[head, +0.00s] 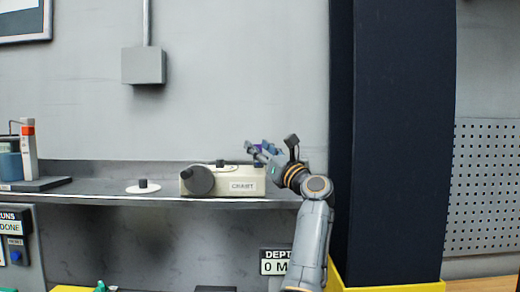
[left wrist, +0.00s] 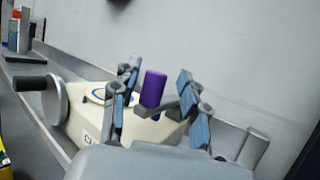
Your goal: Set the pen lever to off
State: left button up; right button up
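A cream box labelled CHART (head: 222,184) stands on the grey shelf, and it also shows in the left wrist view (left wrist: 85,122). At its right end is an upright purple handle (left wrist: 153,88), likely the pen lever; in the head view only a bit of purple (head: 257,148) shows behind my fingers. My left gripper (head: 272,147) is over the box's right end. In the left wrist view its blue-padded fingers (left wrist: 157,100) are spread, with the purple handle between them. I cannot tell whether either finger touches it. No off marking is readable. My right gripper is out of view.
A grey crank disc (head: 198,181) is on the box's left end. A white disc with a black knob (head: 143,187) lies left of it on the shelf (head: 95,180). A dark column (head: 400,140) stands close on the right.

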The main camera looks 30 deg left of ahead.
pick_arm(q)
jog(key=shift+s+a, duration=0.1)
jog(key=shift+s, duration=0.1)
jog(key=v, duration=1.2)
